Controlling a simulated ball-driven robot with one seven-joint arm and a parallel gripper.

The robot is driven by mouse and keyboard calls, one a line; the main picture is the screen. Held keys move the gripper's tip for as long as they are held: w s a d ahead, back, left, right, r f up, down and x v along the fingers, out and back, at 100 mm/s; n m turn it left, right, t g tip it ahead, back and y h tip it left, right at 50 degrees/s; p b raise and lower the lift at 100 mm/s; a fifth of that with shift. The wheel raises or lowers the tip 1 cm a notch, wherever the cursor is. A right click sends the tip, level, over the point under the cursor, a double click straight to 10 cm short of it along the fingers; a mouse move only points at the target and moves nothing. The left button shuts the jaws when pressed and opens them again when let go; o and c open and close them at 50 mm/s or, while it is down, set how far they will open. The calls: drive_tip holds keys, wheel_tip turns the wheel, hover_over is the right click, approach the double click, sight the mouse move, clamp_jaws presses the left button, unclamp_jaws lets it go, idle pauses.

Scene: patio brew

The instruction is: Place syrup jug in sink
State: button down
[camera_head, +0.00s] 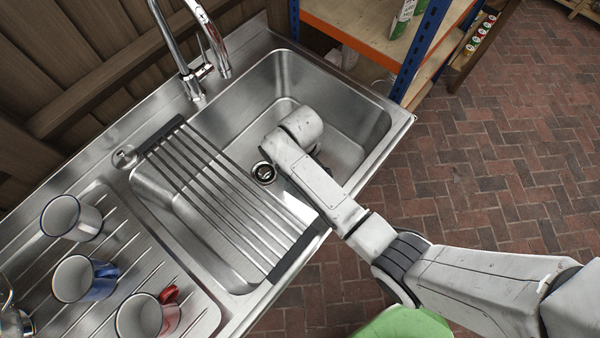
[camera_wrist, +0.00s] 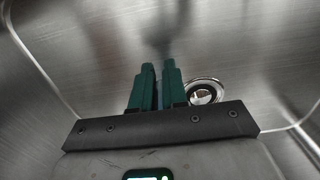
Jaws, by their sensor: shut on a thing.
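The steel sink basin (camera_head: 350,97) lies in the middle of the head view. My arm reaches into it over the front edge, and the gripper end is hidden below the wrist in that view. In the wrist view the two dark green fingers of my gripper (camera_wrist: 159,88) stand close together with a narrow gap, pointing over bare steel. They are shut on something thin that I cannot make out. The sink drain (camera_wrist: 205,92) shows just right of the fingers, and also in the head view (camera_head: 264,173). I cannot identify a syrup jug in either view.
A slatted drying rack (camera_head: 222,190) spans the basin left of my arm. The faucet (camera_head: 192,75) rises behind. A white mug (camera_head: 85,222), a blue mug (camera_head: 102,280) and a red mug (camera_head: 170,318) stand on the drainboard (camera_head: 120,250). A shelf (camera_head: 350,25) stands beyond the sink.

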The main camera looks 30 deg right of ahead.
drive_tip(key=shift+f, duration=2.3)
drive_tip(key=shift+f, duration=0.15)
drive_tip(key=c, duration=1.2)
unclamp_jaws()
drive_tip(key=shift+o, duration=0.2)
wheel_tip(320, 180, up, 12)
drive_tip(key=shift+w+r, duration=0.1)
drive_tip(key=shift+r, duration=0.1)
